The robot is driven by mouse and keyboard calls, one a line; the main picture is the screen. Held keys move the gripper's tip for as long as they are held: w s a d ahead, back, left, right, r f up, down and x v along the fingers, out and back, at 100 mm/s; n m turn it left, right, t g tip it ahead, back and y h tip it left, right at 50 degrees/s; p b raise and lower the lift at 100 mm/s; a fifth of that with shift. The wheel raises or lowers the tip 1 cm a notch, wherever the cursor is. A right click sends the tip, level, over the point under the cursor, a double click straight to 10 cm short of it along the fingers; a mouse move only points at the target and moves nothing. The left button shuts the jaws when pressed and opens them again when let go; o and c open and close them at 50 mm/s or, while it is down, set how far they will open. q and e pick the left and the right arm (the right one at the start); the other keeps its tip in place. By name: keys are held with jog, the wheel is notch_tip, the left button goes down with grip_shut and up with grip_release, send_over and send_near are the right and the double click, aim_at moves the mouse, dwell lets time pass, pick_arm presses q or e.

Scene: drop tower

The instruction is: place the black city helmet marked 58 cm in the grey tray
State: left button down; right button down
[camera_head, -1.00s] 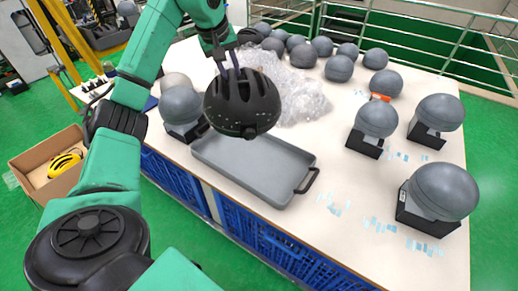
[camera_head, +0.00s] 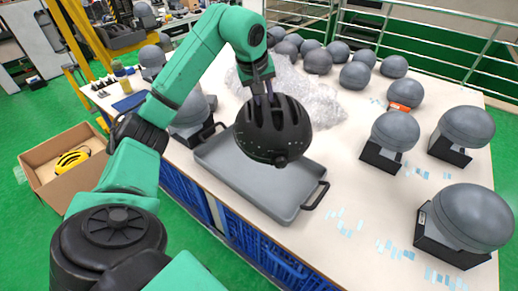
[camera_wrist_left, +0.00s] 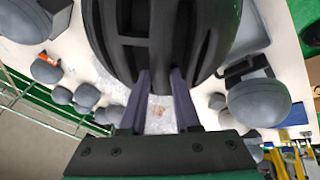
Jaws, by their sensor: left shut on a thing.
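A black vented helmet (camera_head: 272,128) hangs from my left gripper (camera_head: 262,92), which is shut on its upper edge. In the left wrist view the helmet (camera_wrist_left: 165,35) fills the top middle, between and beyond the purple fingers of the left gripper (camera_wrist_left: 160,100). The grey tray (camera_head: 235,180) lies on the white table. In the head view the helmet overlaps the tray's back right part and appears above it, apart from its floor. No size mark can be read on the helmet. The visible part of the tray is empty. My right gripper is not in view.
Grey headforms on black stands (camera_head: 468,225) stand on the right of the table, with several more at the back. Clear plastic wrap (camera_head: 320,100) lies behind the tray.

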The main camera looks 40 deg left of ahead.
pick_arm(q)
notch_tip(320, 180, down, 19)
jog(key=p, duration=0.2)
jog(key=c, duration=0.6)
grip_release()
jog(key=shift+f, duration=0.1)
jog(key=b+v, duration=0.2)
jog(key=v, duration=1)
jog(key=shift+s, duration=0.1)
